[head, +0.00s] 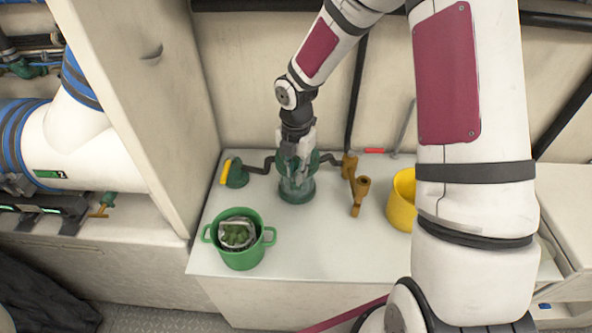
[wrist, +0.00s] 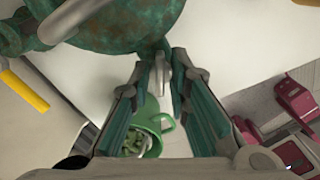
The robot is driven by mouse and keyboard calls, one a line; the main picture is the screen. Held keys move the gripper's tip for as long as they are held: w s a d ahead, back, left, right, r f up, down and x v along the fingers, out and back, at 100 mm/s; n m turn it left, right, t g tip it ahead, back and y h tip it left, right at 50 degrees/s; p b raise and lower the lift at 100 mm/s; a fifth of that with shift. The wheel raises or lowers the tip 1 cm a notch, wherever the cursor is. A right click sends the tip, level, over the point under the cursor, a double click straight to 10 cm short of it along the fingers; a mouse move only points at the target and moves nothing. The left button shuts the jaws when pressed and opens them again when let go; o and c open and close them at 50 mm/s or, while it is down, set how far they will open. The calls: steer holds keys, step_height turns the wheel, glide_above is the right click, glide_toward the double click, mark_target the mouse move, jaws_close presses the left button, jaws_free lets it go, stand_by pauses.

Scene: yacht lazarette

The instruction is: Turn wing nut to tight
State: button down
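A narrow grey metal piece, which looks like a wing of the wing nut (wrist: 163,72), sits between my fingertips (wrist: 167,82). The fingers stand apart around it. Contact on each side is hard to make out.
A green bucket (head: 242,258) with a greyish-green basket inside stands front left. A yellow-handled valve (head: 237,175) is left of the strainer. Brass fittings (head: 358,195), a yellow container (head: 401,205) and a red-handled tool (head: 373,150) lie to the right. A cabinet panel rises at left.

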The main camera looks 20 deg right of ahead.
steer(key=shift+m, duration=0.7)
steer(key=c, duration=1.5)
jaws_free()
steer(key=shift+r, duration=0.15)
step_height(320, 180, up, 12)
steer(key=shift+f, duration=0.15)
